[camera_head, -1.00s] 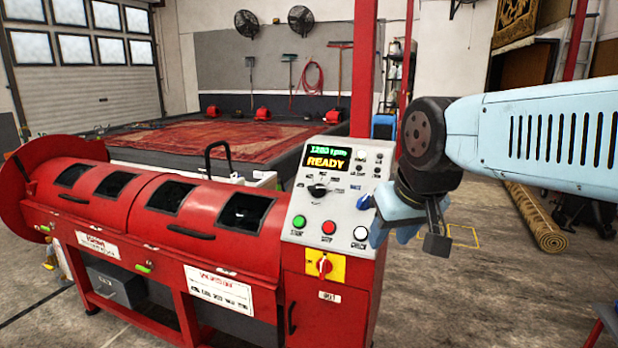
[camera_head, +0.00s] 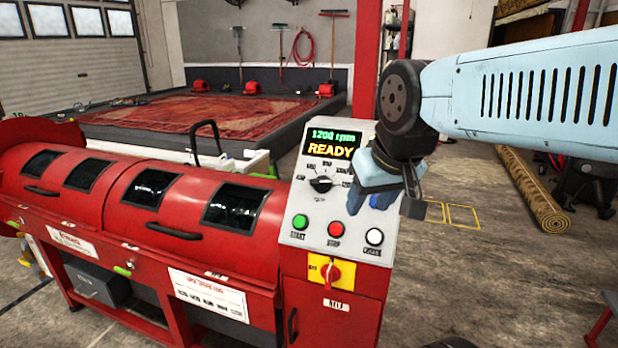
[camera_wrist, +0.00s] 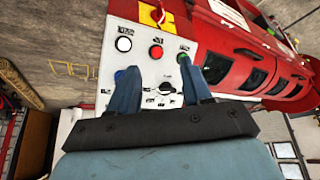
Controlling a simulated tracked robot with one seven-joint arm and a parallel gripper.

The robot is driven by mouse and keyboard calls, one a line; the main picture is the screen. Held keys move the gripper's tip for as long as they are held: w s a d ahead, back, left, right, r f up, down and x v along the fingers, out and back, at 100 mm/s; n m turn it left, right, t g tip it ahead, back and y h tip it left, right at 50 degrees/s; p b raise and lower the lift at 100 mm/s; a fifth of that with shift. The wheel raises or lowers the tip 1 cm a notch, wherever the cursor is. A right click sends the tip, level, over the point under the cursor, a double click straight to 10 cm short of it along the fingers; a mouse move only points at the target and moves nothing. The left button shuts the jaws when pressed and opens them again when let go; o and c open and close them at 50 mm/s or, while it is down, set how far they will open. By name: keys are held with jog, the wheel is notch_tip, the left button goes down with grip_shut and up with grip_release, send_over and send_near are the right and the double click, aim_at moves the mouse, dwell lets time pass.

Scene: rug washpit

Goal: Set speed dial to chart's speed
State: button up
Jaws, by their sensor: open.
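The speed dial (camera_head: 321,184) is a black knob with labels around it, on the sloped grey control panel (camera_head: 293,239) of the red machine. The display (camera_head: 331,144) above it reads 1200 rpm and READY. My gripper (camera_head: 380,196) is open and empty, in front of the panel's right side, to the right of the dial in the head view. In the wrist view the two blue fingers of my gripper (camera_wrist: 166,92) point at the panel, with the dial (camera_wrist: 167,88) showing between them. A white chart (camera_head: 208,295) hangs on the machine's front; its text is too small to read.
Below the dial are a green button (camera_head: 300,221), a red button (camera_head: 336,229) and a white button (camera_head: 374,236). A red switch on a yellow plate (camera_head: 340,271) sits lower. A rolled rug (camera_head: 537,195) lies on the floor at right.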

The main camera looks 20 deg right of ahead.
jog(key=shift+o, duration=0.7)
jog(key=shift+w+r, duration=0.2)
jog(key=shift+w, duration=0.05)
jog(key=o, duration=0.6)
jog(key=w+r, duration=0.1)
jog(key=w, duration=0.2)
jog(key=w+r+m+g, duration=0.1)
jog(key=w, duration=0.2)
jog(key=w+r+m+h, duration=0.1)
jog(key=w, duration=0.2)
jog(key=shift+w+d+r, duration=0.1)
jog(key=shift+w, duration=0.3)
jog(key=m+g+h, duration=0.1)
jog(key=m+h, duration=0.2)
send_near(320, 179)
notch_tip(320, 179, up, 4)
jog(key=shift+m, duration=0.3)
jog(key=x, duration=0.8)
jog(key=a+x, duration=0.1)
jog(key=x, duration=0.4)
jog(key=shift+s+f, duration=0.3)
jog(key=shift+f, duration=0.1)
jog(key=shift+c, duration=0.3)
